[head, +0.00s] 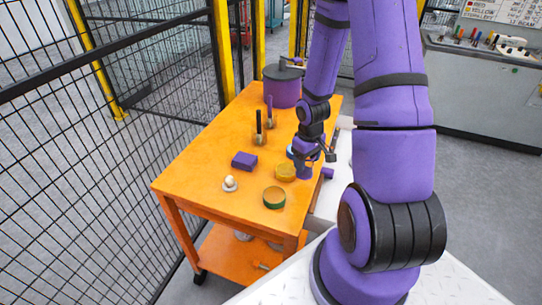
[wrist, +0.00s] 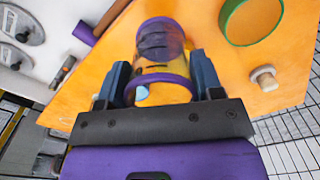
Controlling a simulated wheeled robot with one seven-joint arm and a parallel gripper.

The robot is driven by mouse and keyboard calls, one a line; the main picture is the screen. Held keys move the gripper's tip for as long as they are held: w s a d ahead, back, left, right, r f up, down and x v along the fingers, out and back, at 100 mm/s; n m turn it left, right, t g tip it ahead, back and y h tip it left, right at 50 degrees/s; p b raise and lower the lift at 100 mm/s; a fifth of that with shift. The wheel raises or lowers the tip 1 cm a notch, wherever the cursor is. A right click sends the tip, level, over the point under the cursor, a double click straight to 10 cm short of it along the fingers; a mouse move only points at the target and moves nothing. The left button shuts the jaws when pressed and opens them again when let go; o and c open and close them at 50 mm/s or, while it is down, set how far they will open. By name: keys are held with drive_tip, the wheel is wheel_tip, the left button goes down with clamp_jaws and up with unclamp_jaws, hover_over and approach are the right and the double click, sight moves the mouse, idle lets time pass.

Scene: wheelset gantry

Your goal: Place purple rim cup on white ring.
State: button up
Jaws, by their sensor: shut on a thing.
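The purple rim cup (wrist: 160,40) is between the two fingers of my gripper (wrist: 158,84). I cannot tell whether the cup touches the table. A small white round piece with a knob (head: 230,184) stands near the front left; it also shows in the wrist view (wrist: 264,78). I cannot make out a plain white ring for certain.
A purple block (head: 244,160), upright dark-handled tools (head: 259,130) and a large purple pot (head: 282,88) stand on the orange table (head: 190,158). Mesh fencing borders the left.

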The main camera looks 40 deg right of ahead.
drive_tip(key=shift+w+a+f, duration=0.8)
drive_tip(key=shift+w+a, duration=0.9)
drive_tip(key=shift+w+a+f, duration=0.85)
drive_tip(key=shift+w+a, duration=0.8)
drive_tip(key=shift+a, duration=0.05)
drive_tip(key=shift+w+a+f, duration=0.8)
drive_tip(key=shift+w+a, duration=0.9)
drive_tip(key=shift+f, duration=0.1)
drive_tip(key=o, duration=0.9)
